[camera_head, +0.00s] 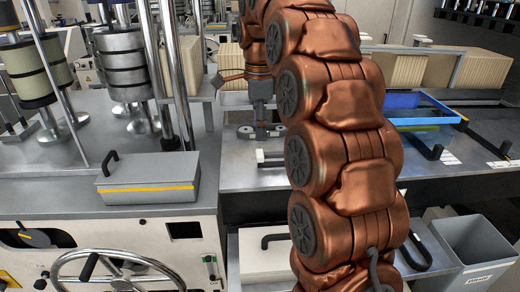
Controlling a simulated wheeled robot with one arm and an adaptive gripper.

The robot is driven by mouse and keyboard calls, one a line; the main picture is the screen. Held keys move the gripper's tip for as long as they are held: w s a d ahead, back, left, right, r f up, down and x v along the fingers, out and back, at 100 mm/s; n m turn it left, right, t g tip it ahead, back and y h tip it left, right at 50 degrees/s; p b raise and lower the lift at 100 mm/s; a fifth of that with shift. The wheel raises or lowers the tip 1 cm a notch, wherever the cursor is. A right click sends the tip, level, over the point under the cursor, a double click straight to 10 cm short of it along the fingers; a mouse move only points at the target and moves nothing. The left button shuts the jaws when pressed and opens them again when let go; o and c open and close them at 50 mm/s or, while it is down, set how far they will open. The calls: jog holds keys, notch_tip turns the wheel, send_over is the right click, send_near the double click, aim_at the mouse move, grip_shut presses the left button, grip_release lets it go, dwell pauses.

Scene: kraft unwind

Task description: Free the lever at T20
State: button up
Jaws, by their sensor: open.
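No T20 label can be read, and I cannot tell which part is the lever. My copper-coloured arm rises through the middle of the head view and bends over at the top. My gripper (261,131) hangs behind it, low over the grey metal bench (235,178), small and partly hidden by the arm. It is open, and I see nothing held in it. A thin reddish-brown bar (229,79) sticks out left beside the wrist; I cannot tell what it belongs to. A black curved handle (428,150) shows right of the arm.
Left are a grey box with a yellow stripe (148,182), steel posts, stacked cylinders (122,68) and a handwheel (117,272). Right are a blue frame (430,121), a grey waste bin (476,245) and cream stacks (484,70).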

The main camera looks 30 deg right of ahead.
aim_at(260, 153)
jog(key=shift+f+p, duration=0.7)
jog(key=shift+f, duration=2.95)
grip_shut()
